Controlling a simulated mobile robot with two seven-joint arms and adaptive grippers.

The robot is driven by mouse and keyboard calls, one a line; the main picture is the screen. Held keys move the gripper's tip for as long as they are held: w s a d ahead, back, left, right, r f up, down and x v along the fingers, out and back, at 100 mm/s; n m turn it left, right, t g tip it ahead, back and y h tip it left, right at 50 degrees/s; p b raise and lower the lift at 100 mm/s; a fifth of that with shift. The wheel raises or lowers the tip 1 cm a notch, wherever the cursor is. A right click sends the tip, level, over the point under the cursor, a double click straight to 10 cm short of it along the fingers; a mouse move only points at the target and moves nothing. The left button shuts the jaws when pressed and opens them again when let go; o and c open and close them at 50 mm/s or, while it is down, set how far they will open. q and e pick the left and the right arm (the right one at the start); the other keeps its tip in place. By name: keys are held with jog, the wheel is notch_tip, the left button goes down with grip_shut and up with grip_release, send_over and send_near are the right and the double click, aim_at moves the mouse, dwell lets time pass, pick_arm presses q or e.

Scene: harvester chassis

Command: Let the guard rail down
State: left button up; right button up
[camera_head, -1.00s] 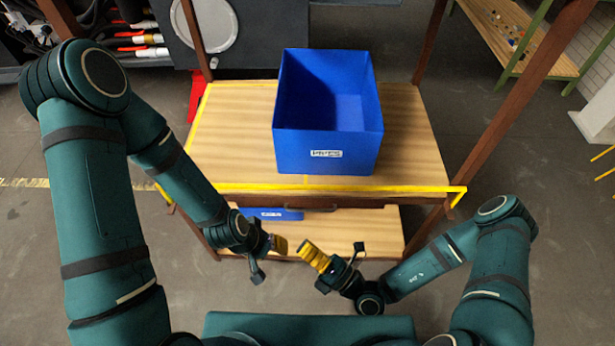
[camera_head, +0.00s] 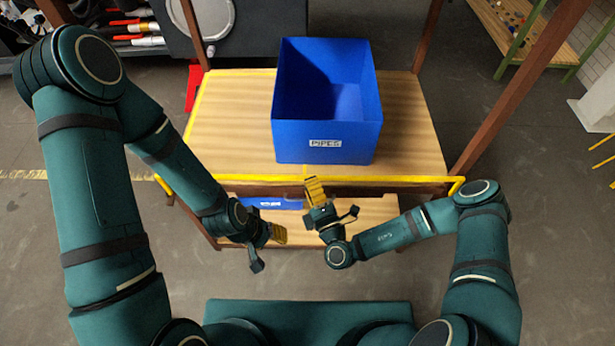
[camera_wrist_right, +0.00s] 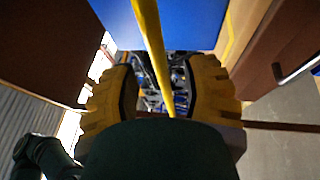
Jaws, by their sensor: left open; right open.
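The yellow guard rail (camera_head: 400,180) runs level across the front edge of the wooden table, with bent ends at both sides. My right gripper (camera_head: 314,190) is open, its yellow fingers pointing up at the middle of the rail. In the right wrist view, the rail (camera_wrist_right: 149,45) runs down between the two spread finger pads of the right gripper (camera_wrist_right: 163,88). I cannot tell whether they touch it. My left gripper (camera_head: 279,233) is open and empty, below and left of the right one, apart from the rail.
A blue bin (camera_head: 322,142) labelled PIPES stands on the wooden tabletop (camera_head: 230,120) behind the rail. A lower shelf (camera_head: 370,211) holds another blue bin (camera_head: 272,203). Brown posts (camera_head: 515,95) rise at the table's corners. Grey floor is open to the right.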

aim_at(308, 176)
jog(key=shift+x, duration=1.55)
pick_arm(q)
jog(key=shift+f, duration=0.15)
pick_arm(e)
grip_shut()
jog(key=shift+d, duration=0.1)
jog(key=shift+s, duration=0.1)
pick_arm(q)
jog(key=shift+s+a+f+b, duration=0.2)
jog(key=shift+a+b, duration=0.1)
jog(key=shift+a, duration=0.2)
